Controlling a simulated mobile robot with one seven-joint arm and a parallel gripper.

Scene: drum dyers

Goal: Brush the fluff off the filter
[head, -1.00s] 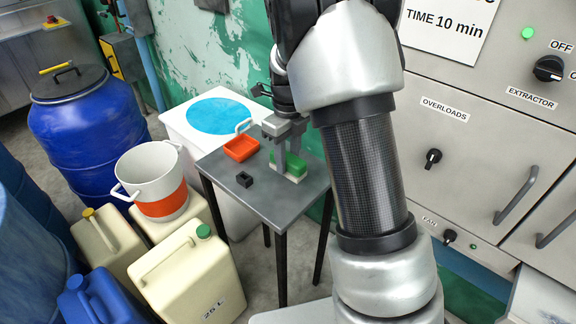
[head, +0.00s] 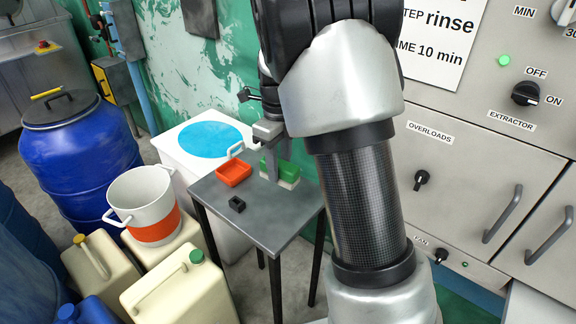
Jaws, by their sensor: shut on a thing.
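A green block-like thing with a pale lower part, which looks like a brush (head: 288,171), stands at the right side of the small grey table. My gripper (head: 272,164) points down at it and is shut on it; the far finger is mostly hidden. The brush seems to be still at the tabletop; I cannot tell if it is lifted. A shallow orange-red tray (head: 234,173) lies to its left. I cannot pick out the filter or any fluff for sure.
A small black square holder (head: 237,204) sits on the grey table (head: 265,222). Behind is a white bin (head: 178,158) with a blue disc. A white bucket (head: 146,199), jerrycans (head: 173,290) and a blue drum (head: 83,150) crowd the left. The machine panel (head: 475,165) stands at right.

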